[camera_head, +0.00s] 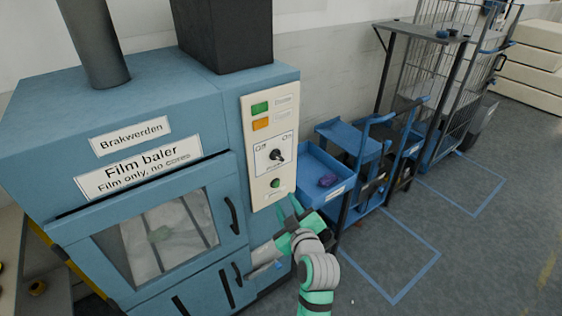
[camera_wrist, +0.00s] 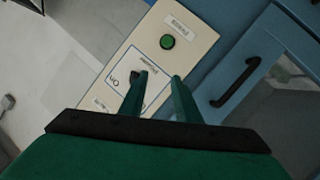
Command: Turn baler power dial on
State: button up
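The blue film baler (camera_head: 150,110) stands at left in the head view. Its cream control panel (camera_head: 262,190) has a dark power dial (camera_head: 276,155) on a white plate between the words Off and On; its exact setting is too small to tell. My gripper (camera_head: 293,208) is in front of the lower part of the panel, below the dial in the picture. In the wrist view my gripper (camera_wrist: 158,77) has its two green fingers apart with nothing between them. The dial (camera_wrist: 135,76) shows at the left fingertip, partly hidden by it; I cannot tell whether they touch.
A green button (camera_head: 275,183) sits below the dial, and also shows in the wrist view (camera_wrist: 167,42). The baler's door handle (camera_head: 231,215) sticks out left of my gripper. Blue carts (camera_head: 325,180) stand close to the right. The floor is clear at front right.

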aim_at(279, 159)
jog(key=w+d+r+n, duration=0.2)
jog(key=w+r+n, duration=0.2)
jog(key=r, duration=0.4)
jog(key=shift+g+y, duration=0.4)
jog(key=shift+y, duration=0.1)
jog(key=x, duration=1)
jog(key=shift+w+a+r, duration=0.15)
jog(key=shift+w+a, duration=0.15)
grip_shut()
